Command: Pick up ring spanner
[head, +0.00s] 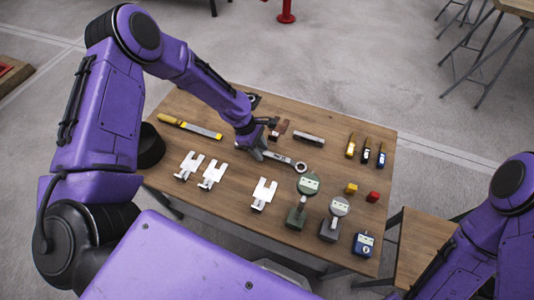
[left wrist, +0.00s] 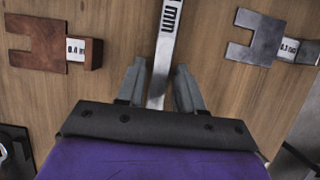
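The ring spanner (head: 284,159) lies on the wooden table (head: 232,215). Its round ring end points right in the head view, and its other end is hidden by my left gripper (head: 257,152). In the left wrist view, the spanner's flat metal shaft (left wrist: 165,45) with "mm" lettering runs down between the two grey fingers of my left gripper (left wrist: 161,88). The fingers are apart, with a gap on each side of the shaft. My right arm shows at the right edge, but its gripper is out of view.
A rusty brown notched piece (left wrist: 50,45) and a grey notched piece (left wrist: 268,40) lie either side of the shaft. White forked pieces (head: 263,193), dial gauges (head: 308,185), a yellow-handled tool (head: 190,127) and small coloured blocks (head: 351,188) also lie on the table.

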